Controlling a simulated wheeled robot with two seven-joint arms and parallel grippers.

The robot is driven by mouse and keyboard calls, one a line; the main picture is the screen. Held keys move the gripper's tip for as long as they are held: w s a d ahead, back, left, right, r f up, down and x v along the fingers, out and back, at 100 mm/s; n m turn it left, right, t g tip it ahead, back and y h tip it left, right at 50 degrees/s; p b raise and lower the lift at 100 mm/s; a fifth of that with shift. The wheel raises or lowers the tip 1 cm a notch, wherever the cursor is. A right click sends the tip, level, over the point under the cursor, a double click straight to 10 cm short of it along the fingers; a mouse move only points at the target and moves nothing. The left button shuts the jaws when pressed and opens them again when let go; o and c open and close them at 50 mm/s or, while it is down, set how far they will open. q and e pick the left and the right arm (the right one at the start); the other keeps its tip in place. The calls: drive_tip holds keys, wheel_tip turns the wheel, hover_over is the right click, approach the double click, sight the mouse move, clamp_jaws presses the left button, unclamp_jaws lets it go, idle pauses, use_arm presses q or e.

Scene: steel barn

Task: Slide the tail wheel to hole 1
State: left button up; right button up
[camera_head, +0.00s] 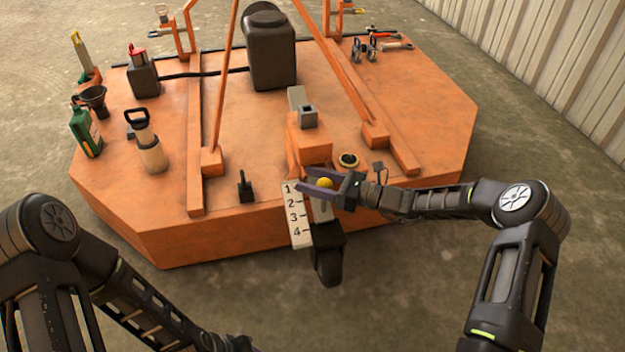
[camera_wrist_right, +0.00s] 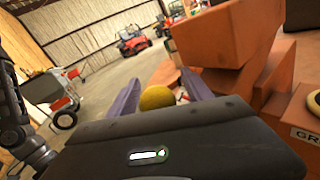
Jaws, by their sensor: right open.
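The tail wheel (camera_head: 328,268) is a dark wheel below the front edge of the orange deck (camera_head: 262,225). A white plate (camera_head: 296,238) marked 1 to 4 from top to bottom stands left of its post. A yellow ball knob (camera_head: 324,183) sits near the height of mark 1. My right gripper (camera_head: 306,180) is open, its purple fingers on either side of the knob. The knob (camera_wrist_right: 157,97) also shows between the fingers in the right wrist view; contact cannot be told. The holes are hidden. My left gripper (camera_head: 230,343) is partly visible at the bottom edge, its fingers unclear.
An orange block (camera_head: 309,138) rises just behind the knob. A black-ringed roll (camera_head: 348,160) and a small black lever (camera_head: 245,187) are nearby on the deck. A green bottle (camera_head: 86,131), a flask (camera_head: 150,150) and a black canister (camera_head: 270,50) stand farther away. The floor in front is clear.

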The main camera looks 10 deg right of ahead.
drive_tip(key=p+v, duration=0.2)
drive_tip(key=v, duration=0.5)
drive_tip(key=shift+s+d, duration=0.25)
drive_tip(key=shift+d, duration=0.05)
